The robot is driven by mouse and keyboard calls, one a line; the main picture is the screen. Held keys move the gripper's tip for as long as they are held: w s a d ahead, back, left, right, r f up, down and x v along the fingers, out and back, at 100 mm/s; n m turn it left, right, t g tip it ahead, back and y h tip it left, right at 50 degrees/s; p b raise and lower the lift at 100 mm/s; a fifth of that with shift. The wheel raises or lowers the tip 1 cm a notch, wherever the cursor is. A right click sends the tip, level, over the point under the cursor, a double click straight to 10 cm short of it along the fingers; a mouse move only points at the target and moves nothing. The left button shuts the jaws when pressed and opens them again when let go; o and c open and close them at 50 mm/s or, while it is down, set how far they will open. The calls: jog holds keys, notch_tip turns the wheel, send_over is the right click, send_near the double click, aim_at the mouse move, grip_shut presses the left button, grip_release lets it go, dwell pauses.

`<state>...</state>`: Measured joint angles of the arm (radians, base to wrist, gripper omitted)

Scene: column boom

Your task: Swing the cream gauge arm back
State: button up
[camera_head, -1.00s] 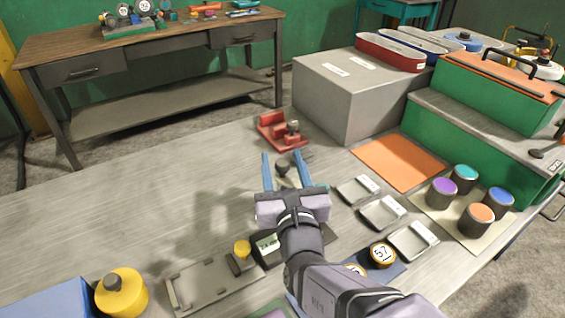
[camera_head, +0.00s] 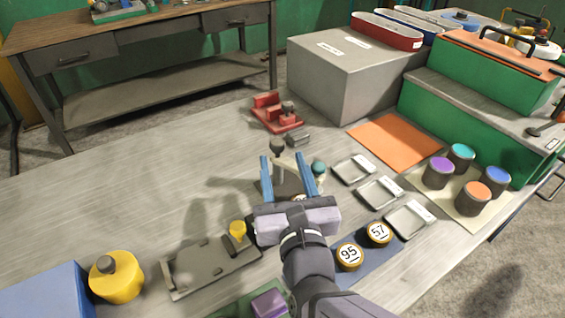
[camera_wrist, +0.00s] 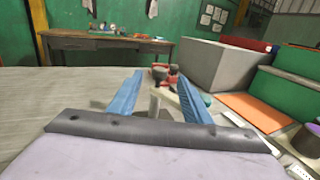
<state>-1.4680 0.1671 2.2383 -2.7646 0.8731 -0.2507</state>
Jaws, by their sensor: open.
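The cream gauge arm (camera_head: 287,162) stands on the grey worktop ahead of my gripper, with a dark round knob (camera_head: 277,146) near its left end. A teal knob (camera_head: 319,167) shows at its right, just outside my right finger. My gripper (camera_head: 285,158) is open, its two blue fingers reaching towards the arm, with part of the cream piece between them. In the wrist view, the cream arm (camera_wrist: 169,95) and its upright appear between the fingers. I cannot tell whether a finger touches it. Its base is partly hidden by my gripper.
A red fixture (camera_head: 278,113) stands beyond, with a small grey block (camera_head: 298,138) beside it. Small grey trays (camera_head: 379,192) and a blue mat with numbered discs (camera_head: 378,234) lie to the right. A grey fixture plate (camera_head: 205,265) lies to the left. The left worktop is mostly clear.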

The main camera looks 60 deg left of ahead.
jog(key=shift+r, duration=0.15)
jog(key=c, duration=0.8)
jog(key=shift+s+a+r+p, duration=0.1)
jog(key=shift+s+r+p, duration=0.2)
jog(key=shift+p, duration=0.2)
grip_shut()
jog(key=s+a+r+m+g+h+p, duration=0.15)
jog(key=s+a+r+p, duration=0.35)
jog(key=s+r+p, duration=1.25)
jog(key=w+d+f+m+t+h+p, duration=0.1)
jog(key=w+d+f+m+h+p, duration=0.1)
jog(key=w+d+f+m+h, duration=0.1)
jog(key=w+d+f+m+t+h+p, duration=0.2)
jog(key=w+d+f+h, duration=0.4)
jog(key=f, duration=0.4)
jog(key=shift+d+m+h+p, duration=0.65)
jog(key=shift+d+m+h, duration=0.05)
jog(key=shift+m+h, duration=0.55)
